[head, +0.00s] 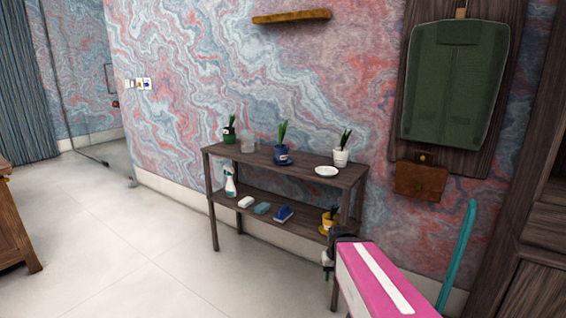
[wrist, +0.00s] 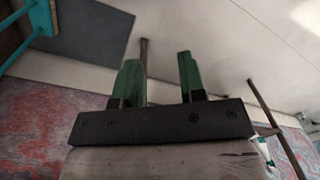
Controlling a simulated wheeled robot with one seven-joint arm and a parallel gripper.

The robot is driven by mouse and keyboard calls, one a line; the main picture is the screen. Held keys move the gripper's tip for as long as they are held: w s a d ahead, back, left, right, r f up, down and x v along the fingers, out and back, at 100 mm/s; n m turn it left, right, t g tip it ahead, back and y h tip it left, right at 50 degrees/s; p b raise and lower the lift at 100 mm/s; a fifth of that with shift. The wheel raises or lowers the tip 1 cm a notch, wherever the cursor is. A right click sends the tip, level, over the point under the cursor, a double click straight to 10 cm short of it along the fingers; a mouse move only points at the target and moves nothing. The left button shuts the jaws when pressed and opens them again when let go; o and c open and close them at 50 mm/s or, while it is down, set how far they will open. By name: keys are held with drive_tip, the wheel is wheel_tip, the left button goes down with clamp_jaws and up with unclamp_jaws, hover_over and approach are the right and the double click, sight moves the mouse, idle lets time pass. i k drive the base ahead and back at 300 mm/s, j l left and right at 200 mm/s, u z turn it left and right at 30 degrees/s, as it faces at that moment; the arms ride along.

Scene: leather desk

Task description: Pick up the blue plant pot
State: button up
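The blue plant pot (head: 283,156), with a green spiky plant in it, stands upright on the top board of a dark wooden shelf (head: 258,157), near its middle. My gripper (head: 327,268) is in front of the shelf's right end, lower than the top board and to the right of the blue pot, apart from it. In the wrist view my gripper (wrist: 159,66) has its two green fingers spread with nothing between them; floor shows beyond. The blue pot does not show in the wrist view.
On the top board, a dark green pot (head: 229,135) and a clear glass (head: 248,145) stand left of the blue pot; a white plate (head: 326,171) and white pot (head: 341,158) stand right. A yellow pot (head: 328,224) is on the lower board.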

sight(281, 150)
drive_tip(key=i+j+u, duration=0.1)
drive_tip(key=i+u, duration=0.2)
drive_tip(key=i, duration=0.2)
drive_tip(key=i+u, duration=0.25)
drive_tip(key=i, duration=0.2)
drive_tip(key=i+j+z, duration=0.2)
drive_tip(key=j+z, duration=0.25)
drive_tip(key=j, duration=0.25)
drive_tip(key=i+j+z, duration=0.1)
drive_tip(key=j+z, duration=0.3)
drive_tip(key=j, duration=0.35)
drive_tip(key=j+z, duration=0.45)
drive_tip(key=j, duration=0.3)
